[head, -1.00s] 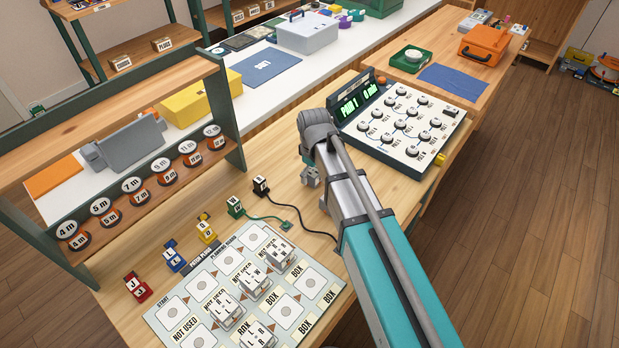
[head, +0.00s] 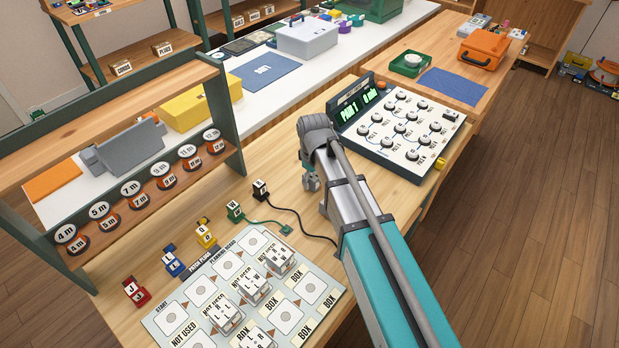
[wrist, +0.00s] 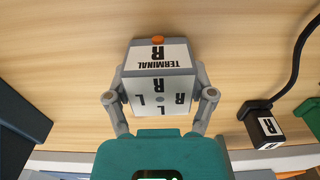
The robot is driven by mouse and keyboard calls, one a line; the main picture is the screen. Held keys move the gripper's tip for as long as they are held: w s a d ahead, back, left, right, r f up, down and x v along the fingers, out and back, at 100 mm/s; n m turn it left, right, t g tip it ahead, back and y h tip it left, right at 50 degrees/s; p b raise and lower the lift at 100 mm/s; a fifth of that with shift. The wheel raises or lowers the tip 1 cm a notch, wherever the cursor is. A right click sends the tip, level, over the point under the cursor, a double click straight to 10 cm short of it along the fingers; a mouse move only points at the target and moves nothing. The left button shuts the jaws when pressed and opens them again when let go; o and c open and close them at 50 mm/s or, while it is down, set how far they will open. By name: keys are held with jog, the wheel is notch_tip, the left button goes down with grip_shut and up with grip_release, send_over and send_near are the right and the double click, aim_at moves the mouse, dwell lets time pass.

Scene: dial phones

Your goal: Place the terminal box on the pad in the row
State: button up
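The terminal box (wrist: 158,88) is a grey and white block marked TERMINAL and R, with an orange knob on its far edge. In the wrist view it sits between the two fingers of my gripper (wrist: 159,92), which press against its sides. In the head view my gripper (head: 311,181) hangs over the table right of the patch plugs, and my arm hides the box. The planning board (head: 176,343) lies at the front, with a row of pads along its back side, such as this pad (head: 255,242). Several lettered boxes, such as this one (head: 277,259), stand on other pads.
Coloured plugs stand behind the board, including a red plug (head: 136,291) and a green plug (head: 235,211). A black plug (head: 260,190) with a cord lies between the board and my gripper. The dial console (head: 400,130) stands to the right. A disc rack (head: 150,190) is at left.

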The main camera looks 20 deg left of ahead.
jog(key=c, duration=0.4)
jog(key=shift+r, duration=0.2)
jog(key=shift+c, duration=0.2)
notch_tip(320, 180, up, 2)
jog(key=p, duration=0.2)
jog(key=shift+p, duration=0.3)
jog(key=s+d+r+p, duration=0.7)
jog(key=s+r+p, duration=0.3)
jog(key=s, duration=0.2)
jog(key=shift+r, duration=0.3)
